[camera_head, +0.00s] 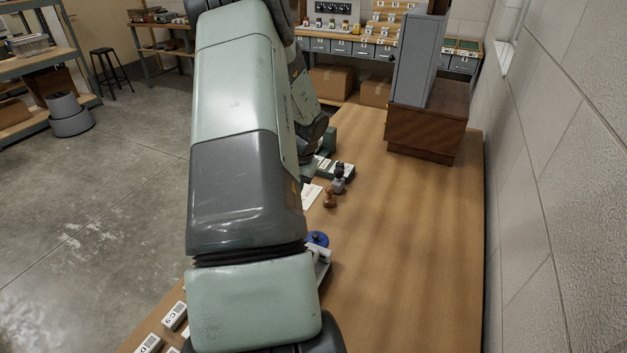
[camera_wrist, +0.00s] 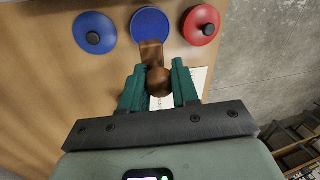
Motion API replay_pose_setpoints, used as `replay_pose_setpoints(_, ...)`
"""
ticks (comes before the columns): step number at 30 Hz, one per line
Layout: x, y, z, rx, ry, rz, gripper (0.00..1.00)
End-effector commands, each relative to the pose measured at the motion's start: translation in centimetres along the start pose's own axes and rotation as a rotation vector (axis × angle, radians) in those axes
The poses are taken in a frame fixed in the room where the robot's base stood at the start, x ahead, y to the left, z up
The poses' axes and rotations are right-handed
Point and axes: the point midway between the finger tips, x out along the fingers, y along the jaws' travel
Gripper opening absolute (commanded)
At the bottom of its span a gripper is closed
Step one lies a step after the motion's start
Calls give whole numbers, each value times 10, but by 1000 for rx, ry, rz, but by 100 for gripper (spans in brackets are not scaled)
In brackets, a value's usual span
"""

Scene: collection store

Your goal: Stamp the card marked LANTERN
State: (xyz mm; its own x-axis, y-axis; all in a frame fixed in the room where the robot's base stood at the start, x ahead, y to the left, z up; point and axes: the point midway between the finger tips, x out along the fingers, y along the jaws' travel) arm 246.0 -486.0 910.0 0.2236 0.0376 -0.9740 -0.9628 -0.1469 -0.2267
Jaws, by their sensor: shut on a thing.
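My gripper (camera_wrist: 158,80) has green fingers and is shut on a wooden stamp (camera_wrist: 152,54). Its round brown handle sits between the fingertips. In the wrist view its block overlaps the near edge of a blue ink pad (camera_wrist: 150,23); I cannot tell whether they touch. A white card or paper (camera_wrist: 199,79) lies partly behind the right finger; its print is too small to read. A white card (camera_head: 311,195) shows beside the arm. I cannot read LANTERN anywhere.
A blue lid with a black knob (camera_wrist: 95,33) and a red one (camera_wrist: 201,25) flank the pad. A brown stamp-like piece (camera_head: 330,199) and a dark-topped one (camera_head: 339,180) stand on the table (camera_head: 410,240). Its right half is clear up to a wooden cabinet (camera_head: 425,130).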

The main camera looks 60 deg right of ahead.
Motion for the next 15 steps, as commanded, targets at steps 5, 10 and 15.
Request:
replay_pose_setpoints(5, 8, -15, 18, -4, 1, 9, 10)
replay_pose_setpoints(10, 20, -13, 19, -3, 0, 11, 10)
replay_pose_setpoints(15, 38, -9, 19, -4, -1, 10, 10)
